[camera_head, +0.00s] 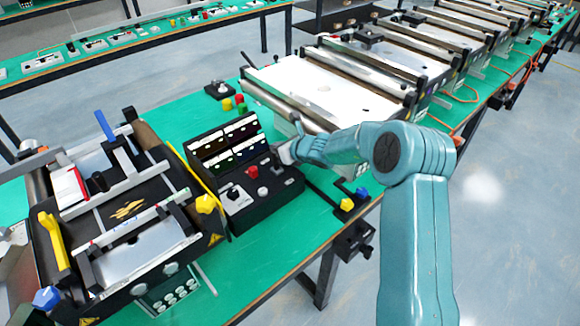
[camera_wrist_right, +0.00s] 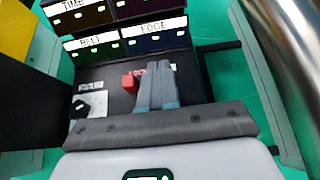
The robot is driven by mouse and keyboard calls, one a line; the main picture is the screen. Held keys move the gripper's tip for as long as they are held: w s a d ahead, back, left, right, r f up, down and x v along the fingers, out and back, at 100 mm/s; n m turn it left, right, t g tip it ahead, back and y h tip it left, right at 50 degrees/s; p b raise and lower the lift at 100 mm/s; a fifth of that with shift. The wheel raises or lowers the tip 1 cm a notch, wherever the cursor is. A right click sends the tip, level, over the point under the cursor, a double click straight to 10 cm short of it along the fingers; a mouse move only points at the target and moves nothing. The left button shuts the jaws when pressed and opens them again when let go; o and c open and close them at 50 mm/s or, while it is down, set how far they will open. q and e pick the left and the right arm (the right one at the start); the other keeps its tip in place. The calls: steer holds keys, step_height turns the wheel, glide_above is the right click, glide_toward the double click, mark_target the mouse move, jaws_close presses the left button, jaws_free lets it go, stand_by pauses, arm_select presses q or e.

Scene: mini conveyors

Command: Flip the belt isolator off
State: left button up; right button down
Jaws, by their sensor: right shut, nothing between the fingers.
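A black control box (camera_head: 265,195) stands on the green bench, with a sloped panel of four small displays (camera_head: 228,142). In the wrist view two displays read BELT (camera_wrist_right: 92,42) and EDGE (camera_wrist_right: 154,38). On its lower face are a black knob on a white plate (camera_head: 236,196) and a red control (camera_head: 252,172). The knob (camera_wrist_right: 82,109) and red control (camera_wrist_right: 130,82) also show in the wrist view. I cannot tell which control is the belt isolator. My right gripper (camera_head: 279,158) is shut and empty at the box's right side, over its lower face. Its fingers (camera_wrist_right: 157,84) hide what lies behind them. My left gripper is not in view.
A mini conveyor (camera_head: 120,212) with yellow and blue knobs stands close left of the box. A white-topped conveyor (camera_head: 325,90) lies behind it. Small yellow and blue knobs (camera_head: 354,199) sit to the right. Some green bench (camera_head: 265,238) is clear in front.

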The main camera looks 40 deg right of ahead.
steer(key=shift+w+a+r, duration=0.1)
steer(key=shift+w+r, duration=0.15)
steer(key=shift+w, duration=0.35)
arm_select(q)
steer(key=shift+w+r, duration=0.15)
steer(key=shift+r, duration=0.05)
arm_select(e)
steer(key=shift+w+a+f, duration=0.1)
steer(key=shift+w+f, duration=0.1)
steer(key=shift+w, duration=1.15)
steer(key=shift+s+r+p, duration=0.3)
steer(key=shift+s+p, duration=0.05)
steer(key=shift+s, duration=0.05)
arm_select(q)
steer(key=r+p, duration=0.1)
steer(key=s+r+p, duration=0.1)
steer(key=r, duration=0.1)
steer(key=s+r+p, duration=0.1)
steer(key=p, duration=0.1)
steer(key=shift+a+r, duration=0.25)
arm_select(e)
steer(key=s+r, duration=0.5)
steer(key=r, duration=0.6)
steer(key=shift+s+d, duration=0.15)
steer(key=shift+d, duration=0.15)
